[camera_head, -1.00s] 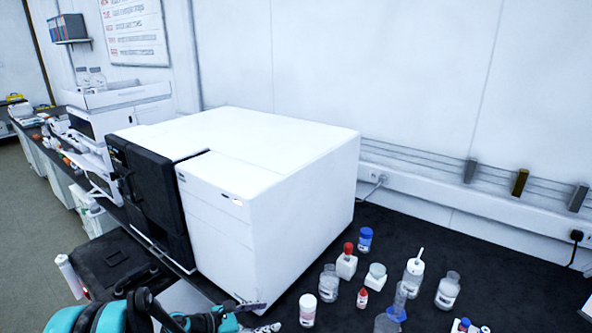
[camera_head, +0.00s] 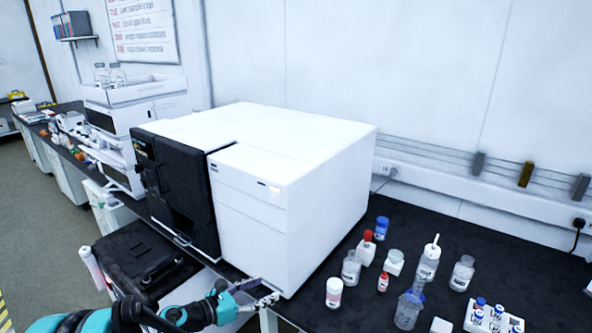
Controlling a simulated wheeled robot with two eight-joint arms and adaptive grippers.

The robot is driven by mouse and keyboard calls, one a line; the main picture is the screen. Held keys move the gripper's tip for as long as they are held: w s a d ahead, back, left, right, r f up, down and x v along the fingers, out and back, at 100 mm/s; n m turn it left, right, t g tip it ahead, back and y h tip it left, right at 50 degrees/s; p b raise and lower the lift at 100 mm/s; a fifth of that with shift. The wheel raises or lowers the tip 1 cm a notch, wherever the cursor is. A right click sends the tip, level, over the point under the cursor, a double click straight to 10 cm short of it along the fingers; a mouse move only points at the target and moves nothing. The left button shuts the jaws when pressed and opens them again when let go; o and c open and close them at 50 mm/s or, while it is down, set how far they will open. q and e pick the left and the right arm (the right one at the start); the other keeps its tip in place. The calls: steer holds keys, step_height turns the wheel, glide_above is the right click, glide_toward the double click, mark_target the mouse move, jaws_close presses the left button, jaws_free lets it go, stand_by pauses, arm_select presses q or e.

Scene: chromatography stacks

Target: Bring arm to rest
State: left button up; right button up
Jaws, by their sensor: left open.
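My left arm comes in from the bottom left, teal and black. Its left gripper (camera_head: 262,300) is open and appears empty, just in front of the lower front edge of a large white instrument (camera_head: 310,205) with a black front section (camera_head: 180,195). Whether the fingers touch the instrument or the bench edge cannot be told. My right gripper is not in view.
Several bottles, such as a white-capped one (camera_head: 428,262), and a white vial rack (camera_head: 492,318) stand on the black bench (camera_head: 530,275) at right. A black case (camera_head: 140,262) sits low at left. Stacked white modules (camera_head: 120,125) stand behind. Grey floor (camera_head: 35,210) is clear at far left.

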arm_select(q)
step_height(320, 180, up, 13)
steer(key=w+a+n+t+y, duration=0.2)
steer(key=w+a+n+t, duration=0.1)
steer(key=n+t, duration=0.4)
steer(key=s+a+r+n+t+y, duration=0.1)
steer(key=s+a+r+n+y, duration=0.35)
steer(key=n, duration=0.65)
steer(key=s+a+r+n+y, duration=0.1)
steer(key=a+r+n+y, duration=0.1)
steer(key=a+n+y, duration=0.7)
steer(key=s+d+f+n+g+h, duration=0.2)
steer(key=s+d+f+n+g, duration=0.2)
steer(key=s+f+n, duration=0.4)
steer(key=s+d+f+n+g+h, duration=0.1)
steer(key=s+d+f+n+g, duration=0.3)
steer(key=s+f+n, duration=0.5)
steer(key=s+g, duration=0.2)
steer(key=s, duration=0.3)
steer(key=shift+s+f+n+g+h, duration=0.25)
steer(key=shift+s+n+g+h, duration=0.05)
steer(key=shift+h, duration=0.05)
